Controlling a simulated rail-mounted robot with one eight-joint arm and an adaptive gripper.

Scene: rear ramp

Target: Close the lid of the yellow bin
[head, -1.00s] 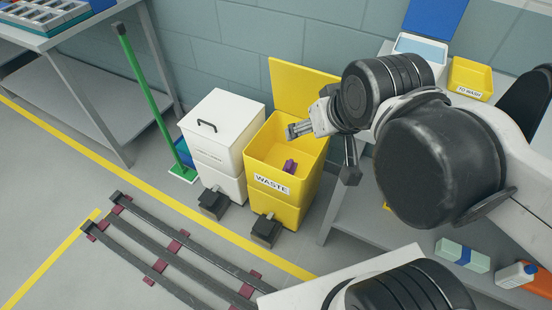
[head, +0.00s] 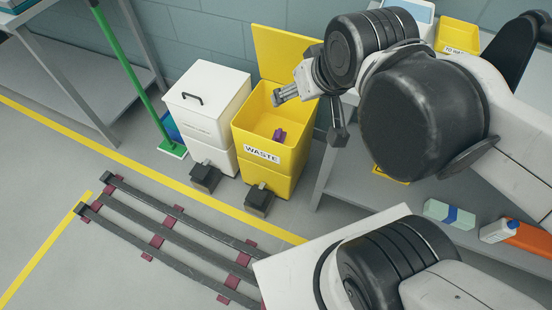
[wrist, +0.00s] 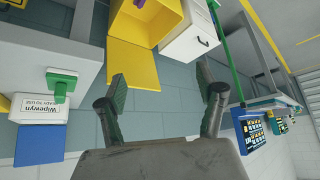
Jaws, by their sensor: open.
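The yellow bin (head: 262,172), labelled WASTE, stands on the floor against the wall with a purple item (head: 279,135) inside. Its yellow lid (head: 283,55) stands raised at the back, against the wall side. My gripper (head: 279,96) is over the bin's opening in the head view, in front of the lid. In the wrist view the picture is turned over; the lid (wrist: 132,68) and bin (wrist: 158,20) lie beyond the open, empty fingers of my gripper (wrist: 166,90). I cannot tell whether a finger touches the bin.
A white bin (head: 208,105) with its lid shut stands left of the yellow bin. Black pedals (head: 259,199) are at the bins' feet. A bench with a yellow TO WASH box (head: 458,36) stands right. A green-handled broom (head: 125,75) leans left; floor rails (head: 170,240) lie in front.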

